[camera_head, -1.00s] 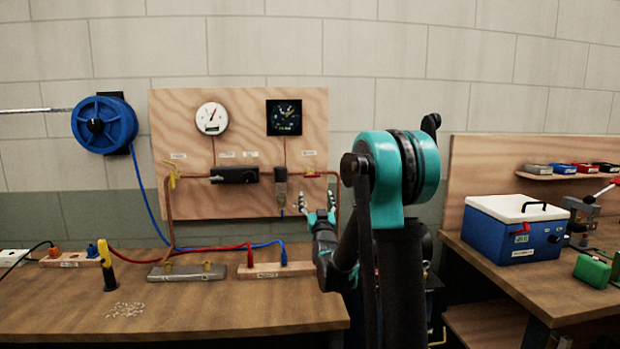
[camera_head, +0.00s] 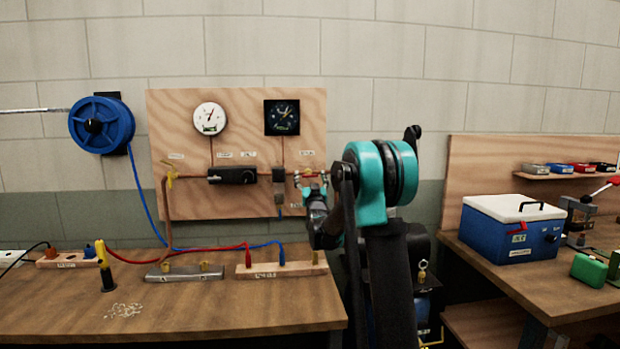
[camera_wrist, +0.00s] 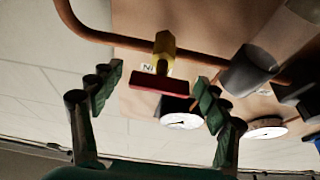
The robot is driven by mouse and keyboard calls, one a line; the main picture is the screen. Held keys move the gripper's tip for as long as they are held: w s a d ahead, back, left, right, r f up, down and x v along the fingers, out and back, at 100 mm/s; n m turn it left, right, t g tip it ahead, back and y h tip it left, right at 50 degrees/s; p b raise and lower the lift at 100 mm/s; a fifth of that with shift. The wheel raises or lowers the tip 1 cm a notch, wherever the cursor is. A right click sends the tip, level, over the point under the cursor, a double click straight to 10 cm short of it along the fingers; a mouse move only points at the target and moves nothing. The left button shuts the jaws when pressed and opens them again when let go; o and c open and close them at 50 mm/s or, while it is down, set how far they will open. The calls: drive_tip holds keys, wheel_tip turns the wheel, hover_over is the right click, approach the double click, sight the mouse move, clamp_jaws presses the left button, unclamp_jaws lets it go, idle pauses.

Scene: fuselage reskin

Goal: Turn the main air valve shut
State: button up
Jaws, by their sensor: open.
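The valve on the right of the panel's copper pipe has a red bar handle (camera_wrist: 163,83) and a brass-yellow body (camera_wrist: 164,47). In the wrist view the handle lies crosswise between the two finger pads of my gripper (camera_wrist: 158,88), with a visible gap on each side. In the head view my gripper (camera_head: 311,184) is at this valve, right of the grey filter unit (camera_head: 279,185), and partly covers it. My gripper is open and empty. A label beside the valve is partly hidden. Another valve with a yellow handle (camera_head: 172,169) is on the left of the pipe.
The wooden panel (camera_head: 240,110) carries a white round gauge (camera_head: 210,118), a black square gauge (camera_head: 282,117) and a black regulator (camera_head: 231,176). Below it, a bench (camera_head: 190,307) holds hoses and a metal manifold (camera_head: 184,273). A blue cooler (camera_head: 511,231) stands on the right bench.

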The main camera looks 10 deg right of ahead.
drive_tip(key=c, duration=1.2)
drive_tip(key=shift+m+h, duration=0.4)
drive_tip(key=shift+m, duration=0.3)
drive_tip(key=m+h, duration=0.2)
drive_tip(key=m, duration=0.2)
drive_tip(key=m+g+h, duration=0.1)
drive_tip(key=m, duration=0.2)
drive_tip(key=m+g+h, duration=0.1)
drive_tip(key=m, duration=0.2)
drive_tip(key=shift+m+h, duration=0.3)
drive_tip(key=m+g, duration=0.1)
drive_tip(key=m, duration=0.1)
drive_tip(key=m+g+h, duration=0.1)
drive_tip(key=m, duration=0.2)
drive_tip(key=shift+h, duration=0.3)
drive_tip(key=m+g, duration=0.1)
drive_tip(key=m, duration=0.4)
drive_tip(key=shift+g, duration=0.4)
drive_tip(key=shift+m, duration=0.4)
